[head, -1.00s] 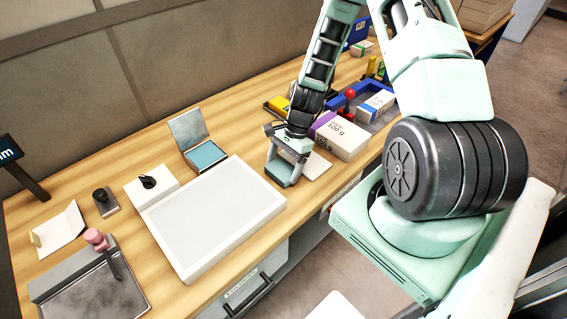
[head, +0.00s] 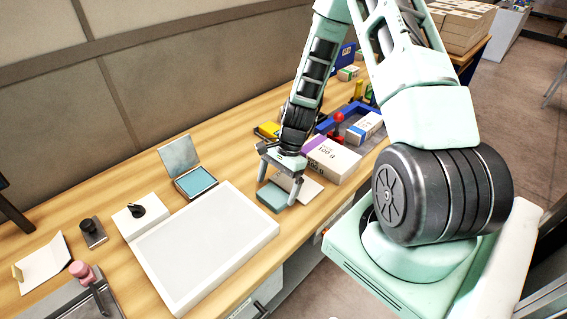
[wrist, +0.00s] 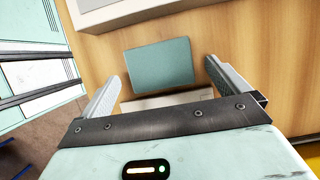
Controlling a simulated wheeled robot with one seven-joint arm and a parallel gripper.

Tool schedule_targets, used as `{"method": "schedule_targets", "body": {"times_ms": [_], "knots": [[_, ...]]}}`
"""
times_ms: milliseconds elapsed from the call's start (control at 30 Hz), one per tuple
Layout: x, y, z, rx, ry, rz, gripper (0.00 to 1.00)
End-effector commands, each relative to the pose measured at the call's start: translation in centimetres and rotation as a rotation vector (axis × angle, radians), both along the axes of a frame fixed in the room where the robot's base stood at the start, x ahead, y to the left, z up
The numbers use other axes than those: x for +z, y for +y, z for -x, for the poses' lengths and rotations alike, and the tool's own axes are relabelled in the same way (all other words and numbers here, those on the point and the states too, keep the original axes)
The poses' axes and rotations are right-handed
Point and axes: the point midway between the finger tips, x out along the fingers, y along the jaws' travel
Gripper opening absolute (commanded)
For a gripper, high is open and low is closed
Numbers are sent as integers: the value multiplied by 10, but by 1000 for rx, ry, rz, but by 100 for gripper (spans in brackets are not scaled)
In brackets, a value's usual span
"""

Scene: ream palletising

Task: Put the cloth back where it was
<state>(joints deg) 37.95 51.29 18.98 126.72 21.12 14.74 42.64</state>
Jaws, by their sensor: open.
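The cloth, a teal folded rectangle (head: 271,198), lies flat on the wooden desk near its front edge. It shows whole in the wrist view (wrist: 158,62), just beyond my fingertips. My gripper (head: 278,188) is open over the cloth, its fingers to either side in the head view. In the wrist view my gripper (wrist: 162,72) has nothing between its fingers. A flat pale pad (head: 309,187) lies beside the cloth, partly hidden by a finger.
A large white tray (head: 268,232) lies left of the cloth. An open box with a teal inside (head: 195,183) stands behind it. A white and purple ream pack (head: 332,160) and a blue-edged tray (head: 352,110) stand to the right. Bare desk lies behind my gripper.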

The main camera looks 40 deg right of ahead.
Motion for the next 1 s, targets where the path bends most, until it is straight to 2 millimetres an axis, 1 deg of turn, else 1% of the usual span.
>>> {"method": "schedule_targets", "body": {"times_ms": [100, 400, 600, 700, 767, 867, 933, 967, 1000], "knots": [[18, -9, -1, -1, -4, 5, 100], [66, -28, -1, 0, -3, 3, 100], [86, -36, -1, 0, -1, 1, 100], [93, -33, -2, 21, -5, 3, 100], [99, -23, -2, 74, -17, 9, 100], [116, 14, -2, 262, -60, 30, 100], [132, 51, 3, 460, -106, 51, 100], [139, 67, 8, 556, -128, 60, 100], [149, 90, 15, 687, -158, 72, 100]]}}
